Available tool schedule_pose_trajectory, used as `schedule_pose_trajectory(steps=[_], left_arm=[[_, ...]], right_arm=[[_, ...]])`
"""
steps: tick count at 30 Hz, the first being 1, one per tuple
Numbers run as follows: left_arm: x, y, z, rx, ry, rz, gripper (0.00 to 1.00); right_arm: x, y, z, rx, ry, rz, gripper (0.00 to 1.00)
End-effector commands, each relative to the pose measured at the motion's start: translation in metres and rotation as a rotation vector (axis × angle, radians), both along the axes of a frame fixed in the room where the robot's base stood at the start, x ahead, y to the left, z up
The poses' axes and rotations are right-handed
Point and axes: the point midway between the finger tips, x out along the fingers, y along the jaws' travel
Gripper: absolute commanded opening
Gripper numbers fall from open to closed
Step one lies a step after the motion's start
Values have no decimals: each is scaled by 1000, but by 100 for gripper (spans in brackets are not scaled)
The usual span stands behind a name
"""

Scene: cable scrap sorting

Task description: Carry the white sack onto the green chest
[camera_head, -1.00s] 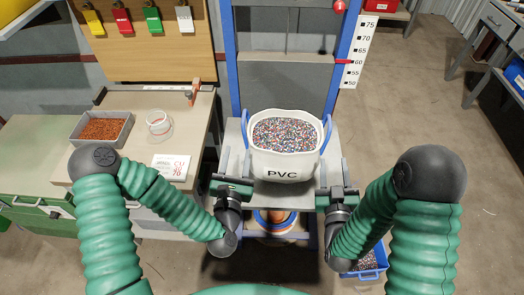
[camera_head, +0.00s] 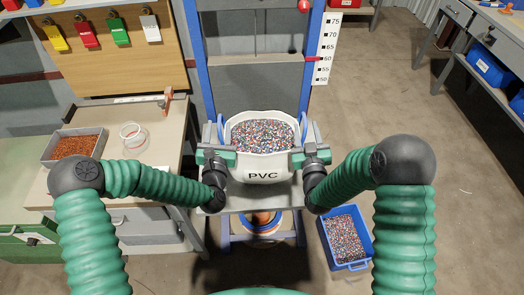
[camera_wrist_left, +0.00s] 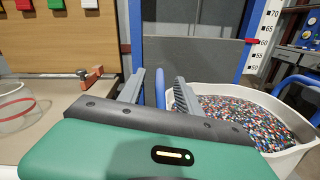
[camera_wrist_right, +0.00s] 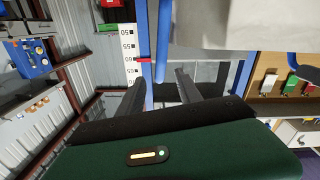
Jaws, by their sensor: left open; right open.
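The white sack (camera_head: 262,167), marked PVC and full of mixed coloured granules, stands upright on the grey platform of the blue-framed lift. Its blue handles rise at its left and right sides. My left gripper (camera_head: 216,146) is open at the left side of the sack; in the left wrist view a blue handle (camera_wrist_left: 160,88) shows between its fingers. My right gripper (camera_head: 311,146) is open at the right side; the sack (camera_wrist_right: 240,25) fills the upper right of its wrist view. The green chest (camera_head: 25,250) is at the lower left, partly cut off by the frame.
A bench (camera_head: 158,150) left of the lift holds a grey tray (camera_head: 48,158) of orange-brown granules and a clear round container (camera_head: 133,137). A blue bin (camera_head: 337,252) of granules is on the floor right of the lift.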

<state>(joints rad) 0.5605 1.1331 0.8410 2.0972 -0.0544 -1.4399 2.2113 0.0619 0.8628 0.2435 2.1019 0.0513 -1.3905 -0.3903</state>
Motion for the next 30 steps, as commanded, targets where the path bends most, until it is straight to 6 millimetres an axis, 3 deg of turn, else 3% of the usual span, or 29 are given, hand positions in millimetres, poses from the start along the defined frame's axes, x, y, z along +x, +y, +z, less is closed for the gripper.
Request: schedule_pose_trajectory(steps=[7, 18, 27, 30], left_arm=[[36, 1, 0, 1, 0, 0, 41], [43, 2, 0, 1, 0, 0, 41], [43, 2, 0, 1, 1, 0, 3], [43, 2, 0, 1, 0, 0, 0]], right_arm=[[36, 1, 0, 1, -1, -1, 42], [43, 2, 0, 0, 0, 0, 42], [43, 2, 0, 0, 0, 0, 4], [43, 2, 0, 0, 0, 0, 0]])
